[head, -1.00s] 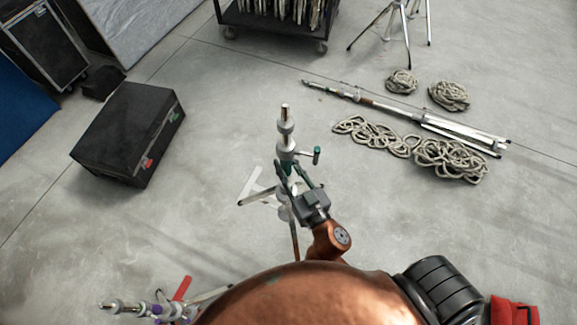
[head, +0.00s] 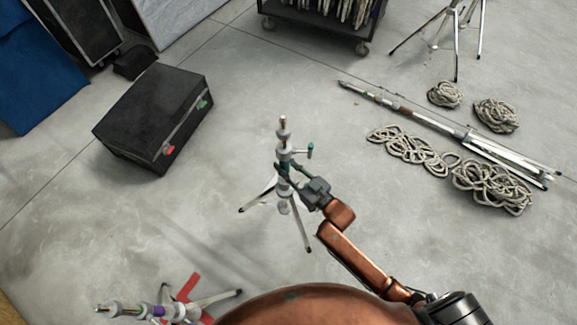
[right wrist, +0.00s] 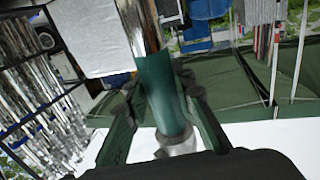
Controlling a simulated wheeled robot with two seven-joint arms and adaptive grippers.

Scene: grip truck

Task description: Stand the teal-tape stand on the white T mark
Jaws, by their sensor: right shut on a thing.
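The teal-tape stand (head: 284,133) is upright near the middle of the head view, its legs spread. My right gripper (head: 284,172) is shut on its column. In the right wrist view the teal tape (right wrist: 160,88) lies between the two fingers. A small white patch, apparently the white T mark (head: 271,183), shows behind the column and between the legs. The stand hides most of it. I cannot tell whether the feet touch the floor. My left gripper is not in view.
A purple-tape stand (head: 142,311) is by a red mark (head: 187,287) at lower left. A black case (head: 150,110) stands at left. Rope coils (head: 490,187) and a folded stand (head: 400,106) lie at right. A cart (head: 318,28) is at the back. Floor around the teal-tape stand is clear.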

